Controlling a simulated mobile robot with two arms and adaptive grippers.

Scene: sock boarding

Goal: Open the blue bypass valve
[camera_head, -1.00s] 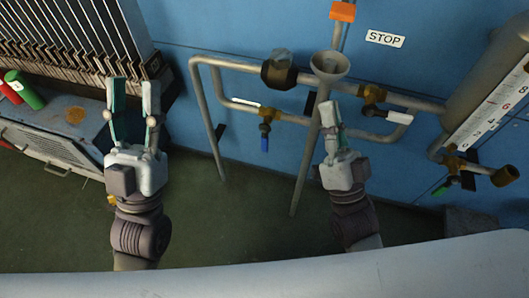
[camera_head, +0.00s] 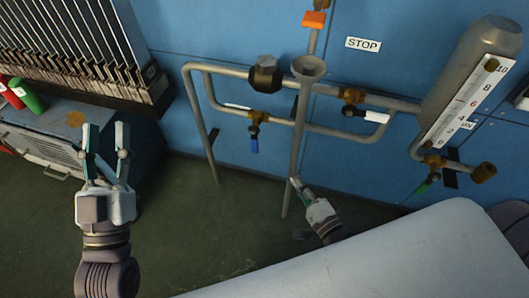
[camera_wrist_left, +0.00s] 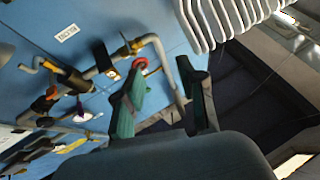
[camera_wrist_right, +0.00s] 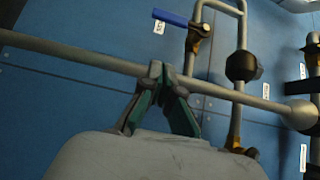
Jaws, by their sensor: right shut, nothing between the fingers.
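The blue valve handle (camera_head: 254,144) hangs straight down from a brass valve body (camera_head: 257,116) on the lower horizontal pipe, crosswise to that pipe. In the right wrist view, the blue handle (camera_wrist_right: 171,18) shows at the top, apart from my fingers. My right gripper (camera_head: 294,181) is shut and empty, below and right of the blue handle, near the slanting vertical pipe. In its wrist view, my right gripper's fingertips (camera_wrist_right: 157,70) overlap a grey pipe; contact cannot be told. My left gripper (camera_head: 105,130) is open and empty, far left of the valve.
A grey funnel (camera_head: 309,68) tops the vertical pipe (camera_head: 296,140). A cabinet (camera_head: 55,135) with red and green cylinders stands left.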

